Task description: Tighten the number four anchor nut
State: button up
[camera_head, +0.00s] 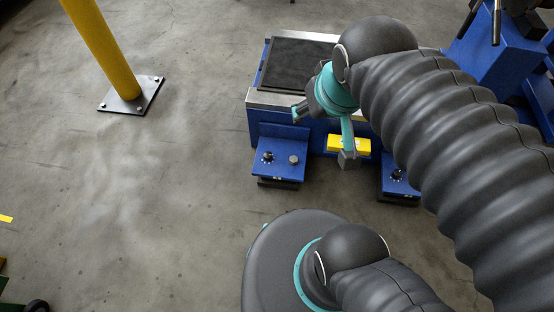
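A blue machine base stands at upper centre. Its left foot plate (280,150) carries a dark anchor nut (267,157) and a lighter round fitting (293,160). Its right foot plate (396,184) shows a dark anchor nut (397,174), and my arm covers part of this plate. I cannot read which nut is number four. My gripper (323,137), teal and grey, hangs over the front of the base between the two foot plates. Its fingers are spread apart with nothing visible between them. It appears apart from the nuts.
A yellow block or label (362,146) is on the base front beside one finger. A dark panel (298,65) tops the base. A yellow post (105,50) on a bolted plate stands at left. Blue machinery (490,55) is at upper right.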

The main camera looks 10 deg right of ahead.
aim_at(293, 160)
jog(key=z, duration=2.05)
jog(key=k, duration=0.8)
jog(key=u, duration=1.3)
jog(key=i, duration=0.5)
